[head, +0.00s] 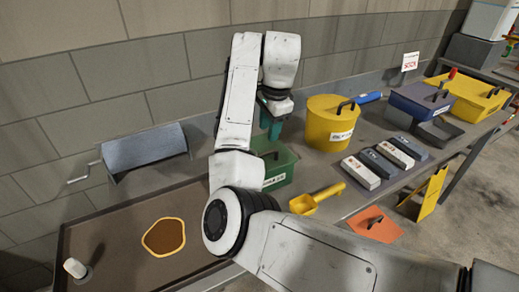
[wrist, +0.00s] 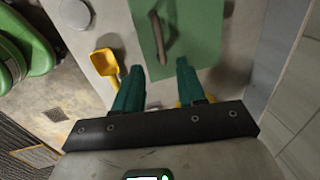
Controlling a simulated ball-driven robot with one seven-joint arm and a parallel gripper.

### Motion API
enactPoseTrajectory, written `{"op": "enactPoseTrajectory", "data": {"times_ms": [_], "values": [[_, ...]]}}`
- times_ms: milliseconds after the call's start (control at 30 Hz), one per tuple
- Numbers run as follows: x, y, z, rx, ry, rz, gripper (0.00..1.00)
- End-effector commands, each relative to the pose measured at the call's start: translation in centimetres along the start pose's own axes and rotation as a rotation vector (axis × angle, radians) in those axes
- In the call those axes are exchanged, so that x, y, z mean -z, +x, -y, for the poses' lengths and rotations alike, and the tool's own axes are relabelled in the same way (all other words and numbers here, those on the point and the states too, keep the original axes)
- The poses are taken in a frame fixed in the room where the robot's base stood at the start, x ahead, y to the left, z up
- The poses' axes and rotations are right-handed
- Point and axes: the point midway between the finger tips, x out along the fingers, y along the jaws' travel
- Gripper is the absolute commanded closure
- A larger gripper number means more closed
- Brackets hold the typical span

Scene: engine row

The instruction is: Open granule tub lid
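A green tub (head: 280,168) with a pale label stands on the bench, partly hidden behind my arm; its label is too small to read. In the wrist view its flat green lid (wrist: 202,30) carries a slim upright handle (wrist: 160,38). The lid appears shut. My gripper (head: 271,130) points down above the tub. In the wrist view my gripper (wrist: 160,66) has its two teal fingers spread apart with nothing between them. The handle lies just ahead of the gap, and I see no contact.
A yellow scoop (head: 316,199) lies in front of the tub. A round yellow tub (head: 330,125) with a black handle stands to the right. Several small boxes (head: 361,172) lie beyond the scoop. A tray (head: 110,235) with a brown patch lies left, and a wall stands close behind.

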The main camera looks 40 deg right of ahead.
Motion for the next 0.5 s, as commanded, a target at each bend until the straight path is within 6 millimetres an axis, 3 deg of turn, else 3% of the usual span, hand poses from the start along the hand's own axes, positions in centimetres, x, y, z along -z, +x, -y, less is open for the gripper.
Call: {"op": "enactPoseTrajectory", "data": {"times_ms": [300, 500], "values": [[0.0, 5.8, -0.1, -0.003, -0.003, 0.0, 0.6], [0.0, 8.1, -0.1, -0.001, -0.002, -0.001, 0.6]]}}
